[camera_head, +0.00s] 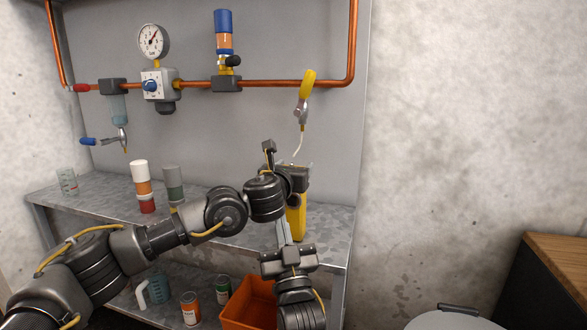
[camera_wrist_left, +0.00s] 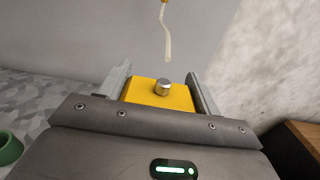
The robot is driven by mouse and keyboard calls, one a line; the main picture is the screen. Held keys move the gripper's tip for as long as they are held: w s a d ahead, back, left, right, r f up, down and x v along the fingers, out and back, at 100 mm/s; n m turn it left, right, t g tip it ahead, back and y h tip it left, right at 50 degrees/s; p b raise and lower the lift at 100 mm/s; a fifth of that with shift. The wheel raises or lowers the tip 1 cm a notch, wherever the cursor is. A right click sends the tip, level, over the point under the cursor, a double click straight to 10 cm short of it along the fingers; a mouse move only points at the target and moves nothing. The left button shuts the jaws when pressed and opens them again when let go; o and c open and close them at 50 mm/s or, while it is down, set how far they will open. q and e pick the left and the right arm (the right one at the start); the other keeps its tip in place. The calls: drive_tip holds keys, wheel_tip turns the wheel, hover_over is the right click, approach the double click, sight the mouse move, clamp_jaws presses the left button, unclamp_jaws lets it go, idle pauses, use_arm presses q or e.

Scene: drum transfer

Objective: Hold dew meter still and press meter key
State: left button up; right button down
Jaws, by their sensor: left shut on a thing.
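The yellow dew meter (camera_head: 297,218) stands upright on the shelf, near its right end. My left gripper (camera_head: 288,172) is at the top of the meter, shut on it. The left wrist view shows the meter's yellow top (camera_wrist_left: 150,97) with a round metal knob (camera_wrist_left: 162,86) between the two fingers. My right gripper (camera_head: 283,225) comes up from below, with its fingers close to the lower front of the meter. I cannot tell whether they touch it or how far apart they are. The meter key is not visible; my arms cover part of the meter.
Cups and jars, such as a white-topped one (camera_head: 140,172), stand on the shelf (camera_head: 330,222) to the left. An orange bin (camera_head: 246,308) is below.

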idle(0.4)
use_arm(q)
drive_tip(key=o, duration=1.3)
drive_tip(key=shift+o, duration=0.2)
